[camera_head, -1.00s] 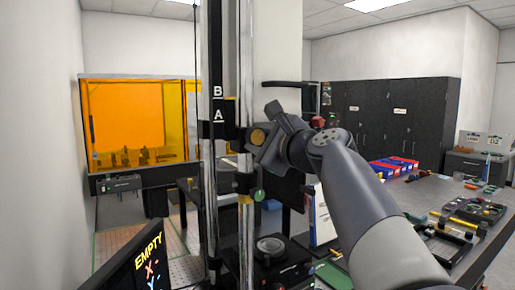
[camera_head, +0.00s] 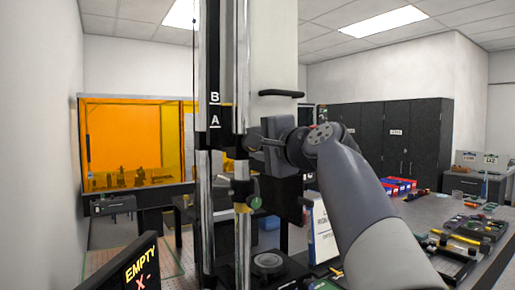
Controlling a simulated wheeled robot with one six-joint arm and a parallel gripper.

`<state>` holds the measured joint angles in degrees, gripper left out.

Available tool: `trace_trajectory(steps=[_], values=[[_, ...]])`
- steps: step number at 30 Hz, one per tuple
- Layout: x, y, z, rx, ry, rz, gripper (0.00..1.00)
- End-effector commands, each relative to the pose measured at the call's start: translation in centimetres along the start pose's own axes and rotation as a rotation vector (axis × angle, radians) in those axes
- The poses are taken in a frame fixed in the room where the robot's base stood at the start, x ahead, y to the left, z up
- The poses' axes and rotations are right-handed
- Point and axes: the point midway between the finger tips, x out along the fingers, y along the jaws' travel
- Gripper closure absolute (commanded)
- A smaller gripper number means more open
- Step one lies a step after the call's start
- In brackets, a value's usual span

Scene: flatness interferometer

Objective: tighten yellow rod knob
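A tall chrome rod (camera_head: 241,70) stands beside a dark column marked A and B (camera_head: 214,105). My gripper (camera_head: 254,139) is at the rod's right side, level with a dark collar just below the A mark. Its dark fingers point left toward the rod.
A round stage (camera_head: 268,262) sits below the rod. A display reading EMPTY (camera_head: 136,275) is at lower left. An orange enclosure (camera_head: 130,140) stands behind left. A grey bench (camera_head: 410,215) with tools and red-blue bins (camera_head: 400,186) lies right.

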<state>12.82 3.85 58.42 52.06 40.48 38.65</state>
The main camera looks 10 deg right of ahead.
Motion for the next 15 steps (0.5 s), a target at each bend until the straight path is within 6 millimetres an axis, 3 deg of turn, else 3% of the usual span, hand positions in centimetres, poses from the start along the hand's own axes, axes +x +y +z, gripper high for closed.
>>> trace_trajectory(steps=[15], values=[[0.03, 0.03, 0.03, -0.042, -0.001, 0.001, 0.85]])
